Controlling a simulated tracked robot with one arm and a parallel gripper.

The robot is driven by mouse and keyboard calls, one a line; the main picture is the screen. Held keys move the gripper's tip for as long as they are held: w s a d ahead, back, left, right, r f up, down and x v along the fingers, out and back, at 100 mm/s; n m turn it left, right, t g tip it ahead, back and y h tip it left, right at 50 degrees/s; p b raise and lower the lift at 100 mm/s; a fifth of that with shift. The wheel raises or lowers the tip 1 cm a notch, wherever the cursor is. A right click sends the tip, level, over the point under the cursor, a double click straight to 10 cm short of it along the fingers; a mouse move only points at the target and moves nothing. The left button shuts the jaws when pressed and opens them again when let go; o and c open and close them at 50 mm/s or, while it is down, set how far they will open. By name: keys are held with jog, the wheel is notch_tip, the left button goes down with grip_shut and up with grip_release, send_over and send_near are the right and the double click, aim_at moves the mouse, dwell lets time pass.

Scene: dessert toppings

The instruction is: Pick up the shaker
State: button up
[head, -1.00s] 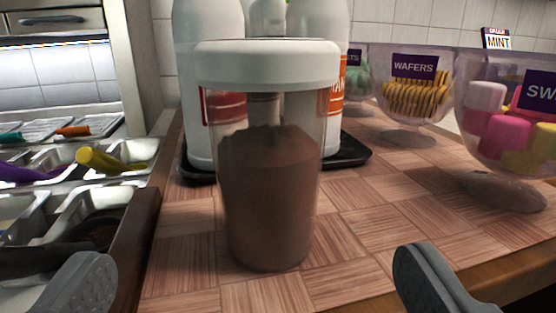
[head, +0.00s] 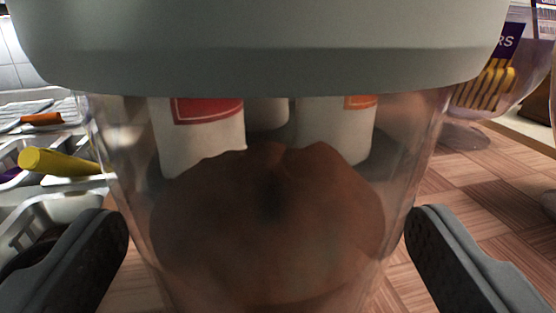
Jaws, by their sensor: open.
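The shaker (head: 265,225) is a clear cup with brown powder inside and a white lid (head: 265,45). It stands upright and fills the middle of the head view, very close to the camera. Its bottom is below the picture's edge. My gripper (head: 268,235) is open, with one grey finger on each side of the shaker. The left finger is near the cup's left wall and the right finger near its right wall. I cannot tell whether either finger touches it.
White bottles (head: 200,135) stand behind the shaker and show through its clear wall. Metal bins (head: 50,215) with a yellow-handled tool (head: 58,164) are at left. A clear bowl of wafers (head: 490,85) is at back right.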

jog(key=shift+w, duration=1.25)
jog(key=c, duration=1.3)
jog(key=shift+r, duration=0.1)
